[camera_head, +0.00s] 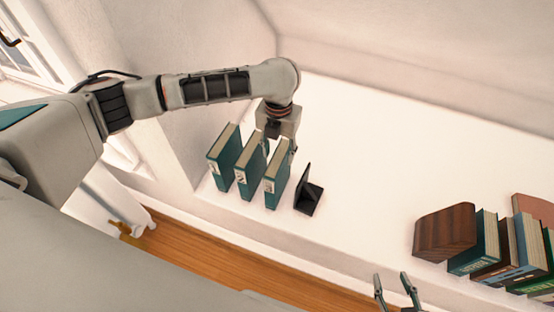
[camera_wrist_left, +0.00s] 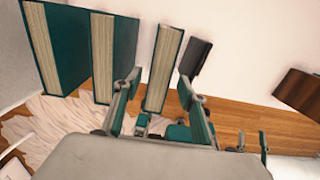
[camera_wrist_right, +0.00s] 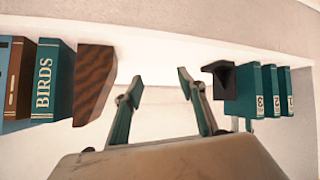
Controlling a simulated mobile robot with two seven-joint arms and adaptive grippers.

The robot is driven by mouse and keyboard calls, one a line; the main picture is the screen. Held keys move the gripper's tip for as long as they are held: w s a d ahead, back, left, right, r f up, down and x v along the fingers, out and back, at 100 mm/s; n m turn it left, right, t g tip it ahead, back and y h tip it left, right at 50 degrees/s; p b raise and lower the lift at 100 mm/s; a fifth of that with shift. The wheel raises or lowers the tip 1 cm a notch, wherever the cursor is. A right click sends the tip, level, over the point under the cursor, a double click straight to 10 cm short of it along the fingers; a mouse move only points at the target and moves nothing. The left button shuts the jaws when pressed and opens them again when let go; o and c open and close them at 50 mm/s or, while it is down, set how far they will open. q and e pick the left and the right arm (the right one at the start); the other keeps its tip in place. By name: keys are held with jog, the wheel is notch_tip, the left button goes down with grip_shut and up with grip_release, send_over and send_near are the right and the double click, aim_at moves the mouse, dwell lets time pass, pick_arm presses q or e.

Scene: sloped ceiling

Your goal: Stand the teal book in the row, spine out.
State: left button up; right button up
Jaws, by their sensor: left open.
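Three teal books stand upright in a row with small gaps: book 1 (camera_head: 223,148), book 2 (camera_head: 250,165) and book 3 (camera_head: 277,180). Their numbered spines face the room, as the right wrist view shows on book 3 (camera_wrist_right: 258,100). A black bookend (camera_head: 309,192) stands beside book 3, slightly apart. My left gripper (camera_head: 281,143) is over book 3; in the left wrist view its open fingers (camera_wrist_left: 160,84) straddle that book's top, and contact cannot be told. My right gripper (camera_head: 396,282) is open and empty near the shelf's front edge.
A brown wooden block (camera_head: 444,232) stands at the right, beside a row of several books including a teal BIRDS book (camera_wrist_right: 54,85). The white shelf (camera_head: 370,170) is clear between bookend and block. A wall closes the left end; wooden floor (camera_head: 215,255) lies below.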

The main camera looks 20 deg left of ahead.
pick_arm(q)
notch_tip(320, 180, up, 7)
jog(key=shift+f+p, duration=0.15)
jog(key=shift+p, duration=0.75)
jog(key=shift+r, duration=0.4)
jog(key=s+d+f+n+t+h, duration=0.2)
jog(key=s+d+f+n+h, duration=0.3)
jog(key=d+n, duration=0.35)
jog(key=s+d+f+n+t+h, duration=0.2)
jog(key=s+d+f+n+h, duration=0.15)
jog(key=d+f+n, duration=0.45)
jog(key=s+a+f+n+t+y, duration=0.2)
jog(key=s+a+n+t+y, duration=0.1)
jog(key=s+a+n, duration=0.4)
jog(key=s+a+f+n+t+y, duration=0.2)
jog(key=s+a+n, duration=0.4)
jog(key=a, duration=0.8)
jog(key=shift+s+f+n+t+y, duration=0.35)
jog(key=shift+n+t+y, duration=0.4)
jog(key=shift+n, duration=0.4)
pick_arm(e)
jog(key=shift+s+r, duration=0.3)
jog(key=shift+r, duration=0.25)
